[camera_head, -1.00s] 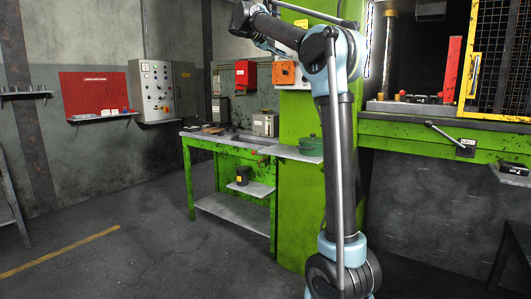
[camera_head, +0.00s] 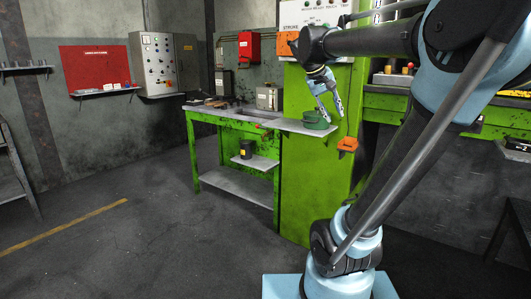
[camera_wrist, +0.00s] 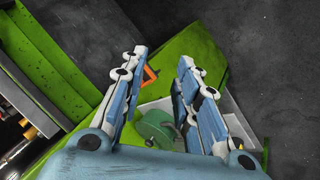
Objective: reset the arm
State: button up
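My arm rises from its light-blue base and reaches across the upper right of the head view, folded at the elbow. My gripper (camera_head: 332,116) hangs downward in front of the green press column (camera_head: 325,190). It also shows in the wrist view (camera_wrist: 162,57), with its two fingers spread apart and nothing between the tips. A green round pot (camera_head: 314,120) on a grey shelf appears close to the fingers in the head view. The pot also shows between the lower parts of the fingers in the wrist view (camera_wrist: 157,124); the distance is unclear.
An orange bracket-like part (camera_head: 347,146) sits on the press column. A green workbench (camera_head: 205,140) stands left of it, with a dark can (camera_head: 246,149) on its lower shelf. A control cabinet (camera_head: 155,65) hangs on the back wall.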

jog(key=s+a+f+y, duration=0.1)
jog(key=s+f+y, duration=0.1)
jog(key=s+f, duration=0.5)
jog(key=s+a+f+y, duration=0.1)
jog(key=s+a+f, duration=0.1)
jog(key=s+f, duration=0.5)
jog(key=s+a+f+g+y, duration=0.1)
jog(key=s+f, duration=0.6)
jog(key=f, duration=0.9)
jog(key=shift+s+a+y, duration=0.25)
jog(key=shift+s+y, duration=0.05)
jog(key=shift+y, duration=0.5)
